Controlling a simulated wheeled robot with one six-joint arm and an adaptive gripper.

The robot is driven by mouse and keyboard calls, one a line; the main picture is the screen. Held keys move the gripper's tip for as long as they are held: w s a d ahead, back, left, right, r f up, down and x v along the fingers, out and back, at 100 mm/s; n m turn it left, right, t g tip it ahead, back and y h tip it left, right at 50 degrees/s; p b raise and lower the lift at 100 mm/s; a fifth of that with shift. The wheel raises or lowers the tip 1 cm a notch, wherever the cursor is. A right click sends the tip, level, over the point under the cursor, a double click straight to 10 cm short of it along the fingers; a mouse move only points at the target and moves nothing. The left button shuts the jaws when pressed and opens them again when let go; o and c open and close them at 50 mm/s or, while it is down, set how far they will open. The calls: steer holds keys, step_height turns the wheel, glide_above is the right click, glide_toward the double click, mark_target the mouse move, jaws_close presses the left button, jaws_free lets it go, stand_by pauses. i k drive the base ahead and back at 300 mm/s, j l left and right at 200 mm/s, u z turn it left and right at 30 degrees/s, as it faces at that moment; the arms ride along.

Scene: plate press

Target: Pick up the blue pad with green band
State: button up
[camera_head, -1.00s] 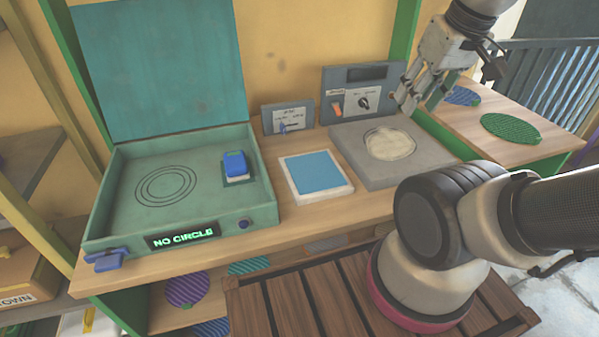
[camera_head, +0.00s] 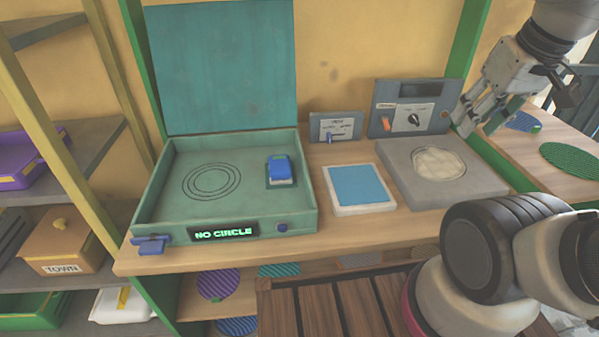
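A round blue pad (camera_head: 520,121) with a small green part at its right edge lies on the wooden side table at the far right, partly hidden behind my gripper. Another blue striped pad (camera_head: 237,327) lies on the low shelf, cut by the bottom edge; no green band shows on it. My gripper (camera_head: 478,124) hangs at the upper right, left of the side-table blue pad in the picture. Its fingers look apart. A small green patch shows beside them; I cannot tell what it belongs to.
A green pad (camera_head: 571,159) lies on the side table. The worktop (camera_head: 300,240) holds an open teal box (camera_head: 190,228), a white-framed blue square (camera_head: 358,188) and a grey block (camera_head: 450,187). Purple (camera_head: 217,285) and teal (camera_head: 279,270) pads lie on the shelf below.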

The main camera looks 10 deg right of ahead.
mark_target(280, 172)
steer(key=j, duration=1.6)
